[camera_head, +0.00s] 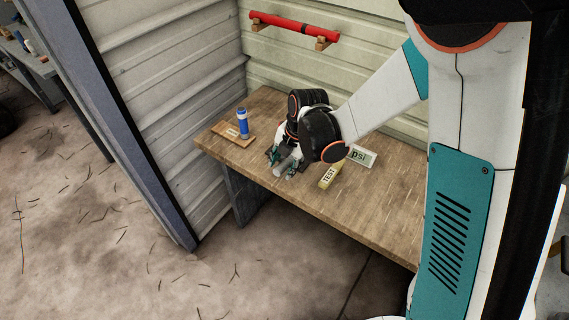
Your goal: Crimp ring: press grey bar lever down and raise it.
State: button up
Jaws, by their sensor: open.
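My gripper (282,164) is over the left part of the workbench (374,205), pointing down, its teal fingertips spread apart. A light grey bar (286,166), which looks like the lever, shows between the fingers and sticks out toward the bench's front edge. I cannot tell whether the fingers touch it. A dark base shows in part under the gripper. My wrist hides most of the tool, and I cannot make out a crimp ring.
A blue bottle (243,124) stands on a labelled wooden board (226,135) at the left. A yellow TEST block (329,175) and a psi card (362,156) lie right of my gripper. A red tube (292,23) rests on wall brackets. The bench's front right is clear.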

aim_at(290, 159)
grip_shut()
jog(key=shift+r, duration=0.15)
jog(key=shift+w+d+r+g+y+p, duration=0.1)
jog(key=shift+r+g+y+p, duration=0.15)
jog(key=shift+r, duration=0.15)
jog(key=shift+w+d+r+g+y+p, duration=0.15)
jog(key=shift+r+g+p, duration=0.1)
jog(key=shift+r, duration=0.15)
jog(key=r, duration=0.1)
jog(key=w+r+g+y+p, duration=0.1)
jog(key=d+r+g+y, duration=0.1)
jog(key=r, duration=0.1)
jog(key=shift+w+d+m, duration=0.1)
jog(key=shift+w+m, duration=0.2)
jog(key=shift+w+d+r+g+y+p, duration=0.2)
jog(key=shift+w+r+g+y, duration=0.1)
jog(key=shift+r+g, duration=0.15)
jog(key=shift+w+d+r+g+y+p, duration=0.1)
jog(key=shift+w+d+r+g+y, duration=0.1)
jog(key=shift+r+g+y, duration=0.2)
grip_release()
